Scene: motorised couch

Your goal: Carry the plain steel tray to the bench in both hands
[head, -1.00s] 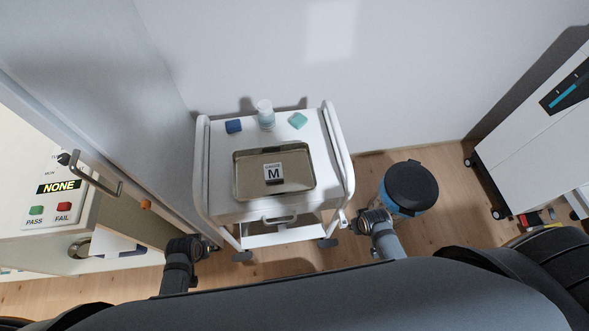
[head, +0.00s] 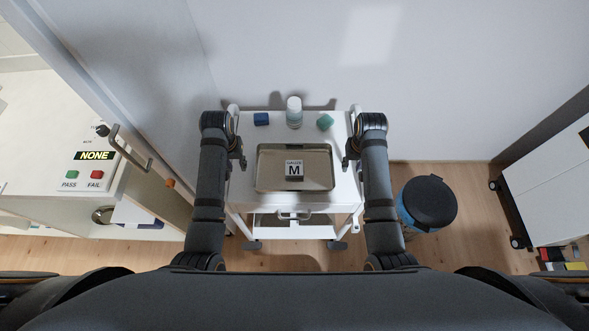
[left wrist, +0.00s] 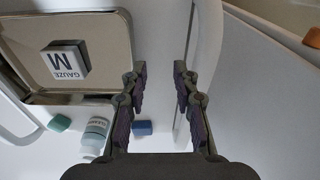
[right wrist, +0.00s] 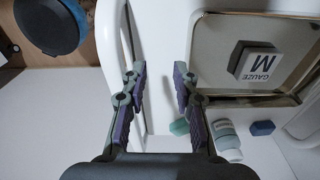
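The plain steel tray (head: 268,181) lies on top of a white cart (head: 240,195). A gauze box marked M (head: 294,170) sits inside it. The tray also shows in the left wrist view (left wrist: 106,42) and the right wrist view (right wrist: 212,50). My left gripper (head: 240,154) is open and empty, just left of the tray's left side. My right gripper (head: 348,154) is open and empty, just right of its right side. Neither pair of fingers (left wrist: 156,76) (right wrist: 160,76) is around the rim. The bench is not clearly identifiable.
Behind the tray on the cart stand a blue block (head: 261,119), a white bottle (head: 294,112) and a teal block (head: 325,122). A lidded bin (head: 429,203) stands right of the cart. A panel with PASS and FAIL buttons (head: 84,180) is at the left.

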